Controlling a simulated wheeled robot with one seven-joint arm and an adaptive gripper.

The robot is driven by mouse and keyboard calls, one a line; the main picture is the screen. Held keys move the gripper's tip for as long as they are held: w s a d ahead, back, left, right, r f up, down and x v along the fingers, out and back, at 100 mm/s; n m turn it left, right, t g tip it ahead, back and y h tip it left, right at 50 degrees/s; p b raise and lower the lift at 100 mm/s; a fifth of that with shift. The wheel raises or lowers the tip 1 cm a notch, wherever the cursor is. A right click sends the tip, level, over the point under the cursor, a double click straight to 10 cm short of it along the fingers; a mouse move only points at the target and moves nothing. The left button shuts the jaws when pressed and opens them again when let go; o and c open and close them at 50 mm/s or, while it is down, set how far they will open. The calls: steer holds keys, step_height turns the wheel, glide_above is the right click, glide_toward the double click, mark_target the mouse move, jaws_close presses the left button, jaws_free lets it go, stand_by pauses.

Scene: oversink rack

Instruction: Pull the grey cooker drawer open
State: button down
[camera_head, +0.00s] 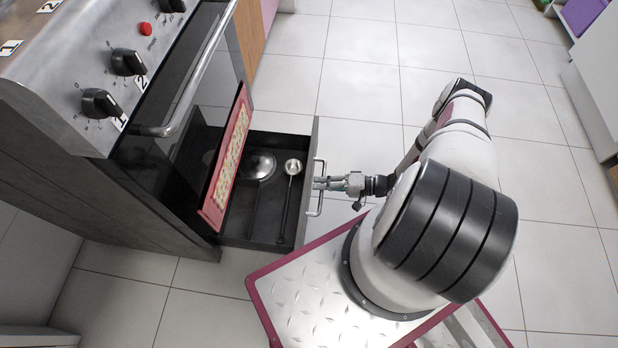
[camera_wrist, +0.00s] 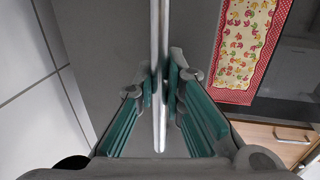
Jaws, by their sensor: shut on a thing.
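The grey cooker drawer (camera_head: 312,140) stands out from under the oven, with its dark inside in view in the head view. A ladle (camera_head: 291,180) and a round metal lid (camera_head: 260,166) lie in it. The drawer's bar handle (camera_head: 319,204) is on its front face. My gripper (camera_head: 324,184) is at the middle of this handle, reaching in from the right. In the wrist view, my gripper's green-padded fingers (camera_wrist: 165,90) are shut on the handle bar (camera_wrist: 159,40), one finger on each side.
The cooker (camera_head: 75,75) has black knobs and an oven handle (camera_head: 195,85) above the drawer. A red-bordered patterned towel (camera_head: 226,165) hangs at the oven front, over part of the drawer. Tiled floor (camera_head: 360,90) lies clear beyond the drawer.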

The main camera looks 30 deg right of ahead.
steer(key=shift+f+v, duration=0.2)
steer(key=shift+v, duration=0.85)
steer(key=shift+f+v, duration=0.25)
steer(key=shift+v, duration=0.75)
steer(key=shift+d, duration=0.1)
steer(key=c, duration=1.7)
jaws_free()
steer(key=shift+o, duration=0.2)
steer(key=v, duration=1.2)
